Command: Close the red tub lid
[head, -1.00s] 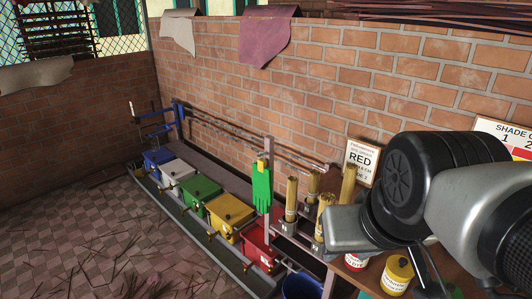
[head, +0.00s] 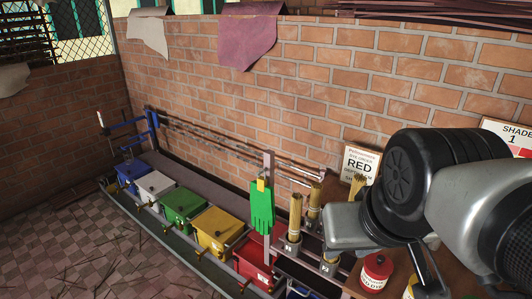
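The red tub (head: 256,259) stands at the near end of a row of coloured tubs, low in the middle of the head view. Its top is partly hidden by a green glove (head: 261,207) and a post in front of it, so I cannot tell how its lid sits. My arm fills the right side of the view, far to the right of the red tub. My gripper's fingertips do not show clearly, so I cannot tell whether it is open or shut.
Yellow (head: 217,229), green (head: 183,203), white (head: 154,185) and blue (head: 131,172) tubs continue the row. Holders with incense bundles (head: 295,214) and a red-lidded jar (head: 376,270) stand near my arm. A brick wall (head: 230,80) runs behind. The tiled floor at left is open.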

